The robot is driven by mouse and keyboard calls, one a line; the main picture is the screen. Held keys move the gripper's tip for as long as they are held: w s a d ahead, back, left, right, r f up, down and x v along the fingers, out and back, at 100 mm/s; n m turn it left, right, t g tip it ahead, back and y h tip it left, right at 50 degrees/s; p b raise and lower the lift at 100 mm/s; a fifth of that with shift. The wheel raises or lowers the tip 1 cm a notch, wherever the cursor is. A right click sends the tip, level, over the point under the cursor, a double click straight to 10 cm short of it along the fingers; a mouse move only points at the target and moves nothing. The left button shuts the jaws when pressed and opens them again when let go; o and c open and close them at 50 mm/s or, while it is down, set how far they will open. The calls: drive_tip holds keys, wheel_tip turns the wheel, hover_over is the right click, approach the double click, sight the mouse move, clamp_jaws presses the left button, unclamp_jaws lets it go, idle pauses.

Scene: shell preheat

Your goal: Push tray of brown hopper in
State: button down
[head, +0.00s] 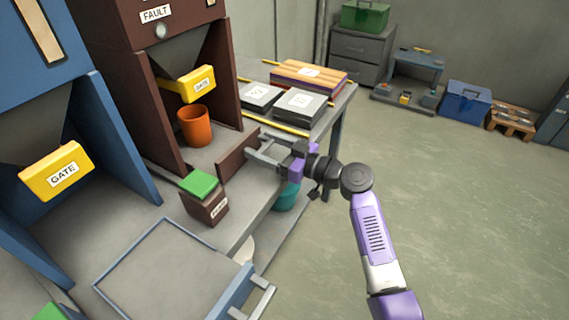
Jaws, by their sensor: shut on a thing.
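The brown hopper (190,28), labelled FAULT, stands at upper centre-left with a yellow gate (188,84) below its funnel. Under the gate, its grey tray (206,153) carries an orange cup (195,126). The tray's brown front panel (236,156) stands somewhat forward of the hopper's side walls. My gripper (280,155) is at the outer side of this panel, shut on the tray's grey handle (262,152). The gripper body partly covers the handle, so the exact contact is hard to see.
A brown block with a green top (205,190) stands just in front of the tray. The blue hopper (42,60) with its pulled-out tray (165,262) is at left. Dark boxes (300,104) lie on the bench behind my gripper. The floor at right is open.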

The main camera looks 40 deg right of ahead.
drive_tip(key=shift+b+x, duration=0.4)
drive_tip(key=shift+x, duration=0.8)
drive_tip(key=shift+r, duration=0.1)
drive_tip(key=shift+c, duration=1.1)
unclamp_jaws()
drive_tip(key=v, duration=0.7)
drive_tip(key=shift+s+d, duration=0.1)
drive_tip(key=shift+s, duration=0.3)
